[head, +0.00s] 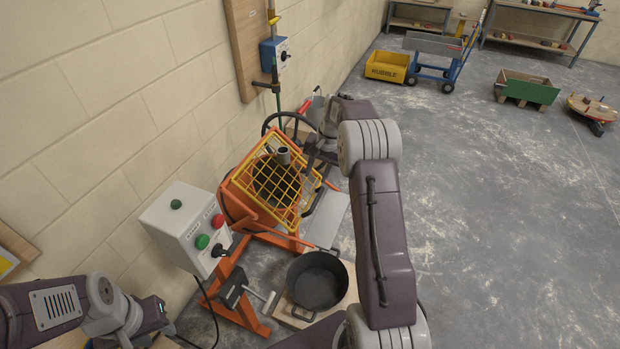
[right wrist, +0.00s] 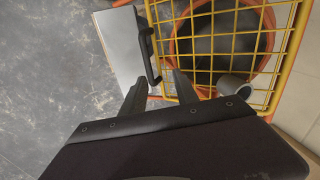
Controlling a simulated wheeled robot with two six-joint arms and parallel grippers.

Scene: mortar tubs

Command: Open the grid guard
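The yellow grid guard (head: 272,185) lies tilted over the round drum mouth of the orange mixer (head: 235,203). A black bar handle (head: 319,198) runs along its right edge and also shows in the right wrist view (right wrist: 149,55). A short grey tube (head: 283,156) sits on the grid near its far edge. My right gripper (right wrist: 160,86) is open. Its two fingers are apart at the guard's edge, near the handle's end; I cannot tell whether they touch it. My left arm is at the lower left; its gripper (head: 150,322) is too unclear to read.
A grey control box (head: 185,225) with green and red buttons stands left of the mixer. A black bucket (head: 317,281) stands in front. A blue switch box (head: 274,53) hangs on the wall board. A yellow tub (head: 387,66) and trolley are farther back.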

